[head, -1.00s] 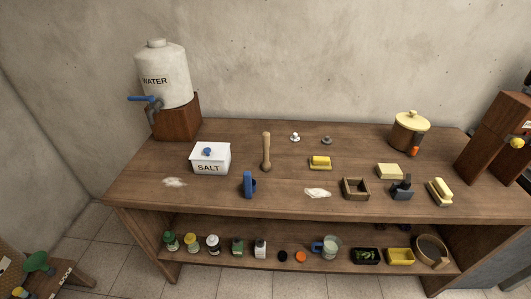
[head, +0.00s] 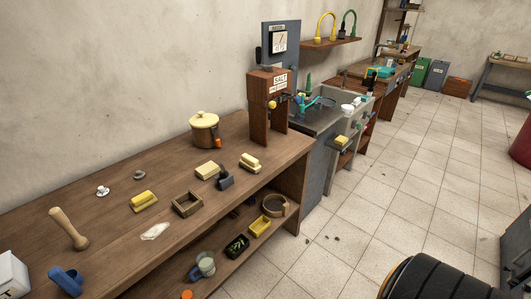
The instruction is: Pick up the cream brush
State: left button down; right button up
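The cream brush (head: 250,162) lies near the right end of the wooden bench top (head: 100,217), close to its front edge. It looks like a pale block with a raised grip on top. A dark blue-grey tool (head: 225,183) is just to its left and nearer the front edge. A yellow brush (head: 144,201) of similar shape lies left of the wooden frame. Neither of my grippers is in view.
A lidded pot (head: 204,132) stands behind the brush, and a brown SALT dispenser (head: 268,110) stands to its right. A small wooden frame (head: 187,204) lies left of the tool. A sink (head: 330,115) is beyond the bench. Tiled floor (head: 350,210) is open in front.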

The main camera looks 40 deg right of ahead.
aim_at(249, 162)
jog(key=z, duration=1)
jog(key=u, duration=1.9)
jog(key=z, duration=1.9)
jog(key=i+z, duration=0.2)
jog(key=z, duration=0.25)
jog(key=i+j+z, duration=0.15)
jog(key=z, duration=0.25)
jog(key=i, duration=0.05)
